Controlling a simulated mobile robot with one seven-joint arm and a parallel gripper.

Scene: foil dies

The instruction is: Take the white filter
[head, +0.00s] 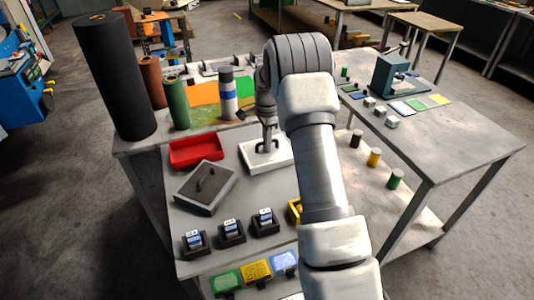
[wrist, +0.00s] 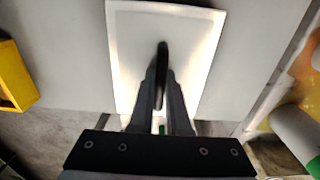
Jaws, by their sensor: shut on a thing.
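My gripper (head: 266,146) points down over the panel. In the wrist view my gripper (wrist: 163,100) is shut on the handle, one finger on each side. I cannot tell whether the panel touches the table.
A red tray (head: 197,151) and a grey panel with a handle (head: 190,198) lie to the left. Several dark holders with blue-white blocks (head: 229,231) stand in front. A yellow bin (wrist: 14,75) is close by. Tall rolls, including a black one (head: 115,75), stand behind left.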

